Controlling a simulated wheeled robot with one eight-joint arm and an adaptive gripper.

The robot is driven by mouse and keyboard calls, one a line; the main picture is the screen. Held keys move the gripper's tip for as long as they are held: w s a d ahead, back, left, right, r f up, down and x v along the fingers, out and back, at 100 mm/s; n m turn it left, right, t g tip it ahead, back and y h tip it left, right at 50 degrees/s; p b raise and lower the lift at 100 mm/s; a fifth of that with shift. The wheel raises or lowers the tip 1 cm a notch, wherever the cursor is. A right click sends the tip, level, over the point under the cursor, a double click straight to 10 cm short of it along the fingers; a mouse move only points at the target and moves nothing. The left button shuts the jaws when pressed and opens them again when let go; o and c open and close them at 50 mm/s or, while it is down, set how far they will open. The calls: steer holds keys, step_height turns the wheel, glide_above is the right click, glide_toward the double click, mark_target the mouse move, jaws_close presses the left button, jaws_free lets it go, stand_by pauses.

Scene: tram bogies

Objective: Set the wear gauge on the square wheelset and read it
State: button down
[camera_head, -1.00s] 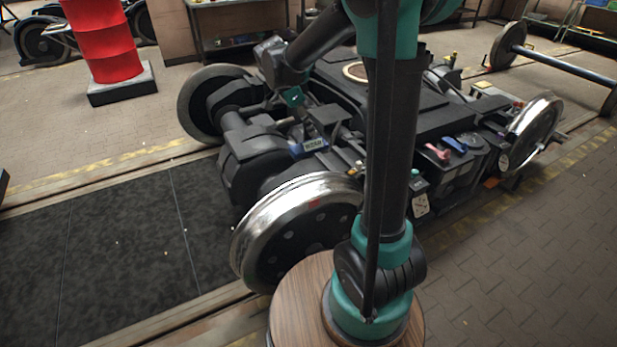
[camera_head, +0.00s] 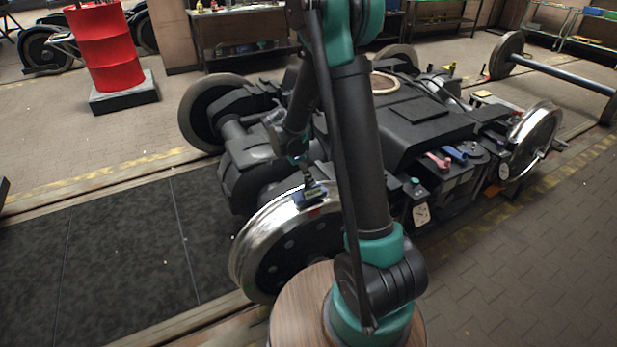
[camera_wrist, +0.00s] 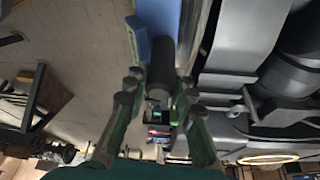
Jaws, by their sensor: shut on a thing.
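The near wheel (camera_head: 250,240) of the bogie has a shiny, bright rim and a dark disc with a small red mark near the top. My gripper (camera_head: 306,178) is just above the top of this wheel. It is shut on the wear gauge (camera_head: 311,195), a small dark and blue device that sits at the top of the rim. I cannot tell whether the gauge touches the tread. In the wrist view the green fingers (camera_wrist: 160,112) close around the gauge's dark round handle (camera_wrist: 168,68), with a blue part (camera_wrist: 138,40) beyond it. The gauge's reading is not legible.
The dark bogie frame (camera_head: 425,125) lies behind the wheel, with red and blue tools (camera_head: 454,155) on a box at its side. A red drum (camera_head: 105,50) stands back left. A loose wheelset (camera_head: 555,70) lies back right. The dark floor panel (camera_head: 120,255) on the left is clear.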

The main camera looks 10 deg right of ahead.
steer(key=shift+f, duration=0.2)
steer(key=shift+f, duration=0.1)
steer(key=c, duration=1.3)
jaws_free()
steer(key=w+v, duration=0.1)
steer(key=v, duration=1.1)
steer(key=s+d+f+n+t+y, duration=0.1)
steer(key=s+d+n, duration=0.2)
steer(key=s+n, duration=0.2)
steer(key=s+d+f+n+t+y, duration=0.1)
steer(key=s+d+f+n+y, duration=0.1)
steer(key=s+n, duration=0.4)
steer(key=s+d+f+n+t+y, duration=0.1)
steer(key=s+d+n, duration=0.2)
steer(key=s, duration=0.8)
steer(key=shift+s+d+f+n+t+y, duration=0.1)
steer(key=shift+d+f+n+t+y, duration=0.1)
steer(key=shift+n, duration=0.45)
steer(key=shift+s+d+f+n+t+y, duration=0.1)
steer(key=shift+s+d+f+n, duration=0.1)
steer(key=shift+n, duration=0.45)
steer(key=shift+w, duration=0.1)
